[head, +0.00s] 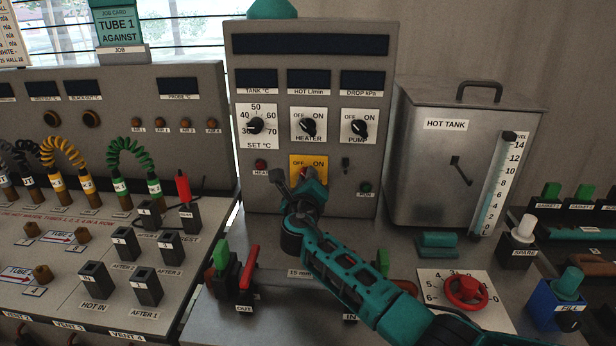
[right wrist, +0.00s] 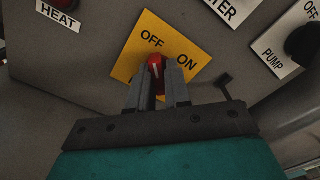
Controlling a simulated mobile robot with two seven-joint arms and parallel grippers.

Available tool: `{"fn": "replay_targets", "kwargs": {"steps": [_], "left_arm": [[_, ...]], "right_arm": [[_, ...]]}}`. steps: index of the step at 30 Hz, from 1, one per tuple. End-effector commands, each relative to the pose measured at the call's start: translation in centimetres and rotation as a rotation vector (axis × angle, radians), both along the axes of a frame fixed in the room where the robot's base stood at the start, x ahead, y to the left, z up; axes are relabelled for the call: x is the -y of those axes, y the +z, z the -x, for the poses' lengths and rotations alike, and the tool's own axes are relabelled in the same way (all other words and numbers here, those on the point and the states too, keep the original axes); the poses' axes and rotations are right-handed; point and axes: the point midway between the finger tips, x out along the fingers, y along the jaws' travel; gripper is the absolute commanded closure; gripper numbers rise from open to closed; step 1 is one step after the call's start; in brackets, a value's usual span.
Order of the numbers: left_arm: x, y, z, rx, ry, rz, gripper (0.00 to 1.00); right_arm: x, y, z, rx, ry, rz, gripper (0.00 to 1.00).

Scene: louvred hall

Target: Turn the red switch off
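The red switch (right wrist: 157,63) is a small red knob with a white mark on a yellow plate (right wrist: 133,62) lettered OFF and ON. In the right wrist view my right gripper (right wrist: 160,82) has one finger on each side of the knob, close against it, and appears shut on it. The fingers hide part of the knob, and I cannot tell for sure which word its mark points to. In the head view the yellow plate (head: 309,162) is low on the grey panel, and my right gripper (head: 305,176) covers most of the switch. My left gripper is not in view.
Black HEATER (head: 308,127) and PUMP (head: 359,129) knobs sit just above the plate. The metal hot tank (head: 440,170) stands at right. A red valve wheel (head: 466,292) is in front of the tank.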

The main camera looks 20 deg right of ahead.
Motion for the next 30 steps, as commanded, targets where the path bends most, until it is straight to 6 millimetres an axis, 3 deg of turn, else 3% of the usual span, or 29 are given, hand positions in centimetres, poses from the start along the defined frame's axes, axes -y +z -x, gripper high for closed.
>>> {"fn": "replay_targets", "kwargs": {"steps": [7,16,30], "left_arm": [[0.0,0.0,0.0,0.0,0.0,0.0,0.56],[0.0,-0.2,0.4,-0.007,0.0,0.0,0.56],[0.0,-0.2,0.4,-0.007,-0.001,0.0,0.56]], "right_arm": [[0.0,0.2,-0.1,0.003,0.002,-0.002,0.57],[-0.2,-0.1,0.3,0.0,0.002,-0.003,0.57],[-1.5,-0.1,3.7,-0.001,0.002,-0.004,0.57]]}}
